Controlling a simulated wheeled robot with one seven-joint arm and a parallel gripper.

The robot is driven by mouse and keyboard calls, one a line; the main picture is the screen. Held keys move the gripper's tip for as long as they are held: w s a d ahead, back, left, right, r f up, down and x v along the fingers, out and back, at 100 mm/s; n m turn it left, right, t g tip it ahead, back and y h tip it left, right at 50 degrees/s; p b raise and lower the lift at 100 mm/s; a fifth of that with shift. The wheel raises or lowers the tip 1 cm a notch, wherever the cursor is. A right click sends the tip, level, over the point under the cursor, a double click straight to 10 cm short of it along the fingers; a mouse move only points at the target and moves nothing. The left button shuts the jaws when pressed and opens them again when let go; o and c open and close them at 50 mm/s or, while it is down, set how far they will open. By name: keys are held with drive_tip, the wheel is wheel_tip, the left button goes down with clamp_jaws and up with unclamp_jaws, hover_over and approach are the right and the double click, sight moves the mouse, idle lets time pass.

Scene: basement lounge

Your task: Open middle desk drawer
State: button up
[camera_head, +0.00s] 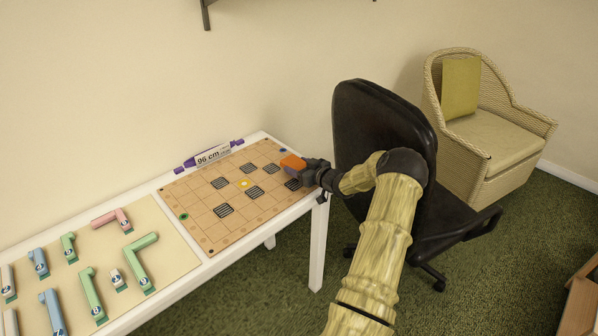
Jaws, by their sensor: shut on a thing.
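No desk drawer or drawer handle shows in the head view. A white desk (318,245) runs from the lower left to the centre, with slim legs and a thin top edge. My gripper (304,168) is at its right end, over the corner of a tan grid board (205,232). It appears shut on a small orange block (292,162), low over or touching the board; I cannot tell which. The fingertips are small and partly hidden by the dark gripper body.
A black office chair (375,115) stands right behind my arm, close to the desk's right end. A wicker armchair (502,118) with a yellow-green cushion (461,87) is farther right. Several coloured pipe-like pieces lie on a beige panel (165,259). Green carpet (510,270) is open at lower right.

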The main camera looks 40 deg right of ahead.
sight(298, 164)
wheel_tip(298, 164, up, 8)
drive_tip(key=shift+w+f+p, duration=0.1)
drive_tip(key=shift+f+p, duration=0.05)
drive_tip(key=shift+p, duration=0.15)
idle(0.7)
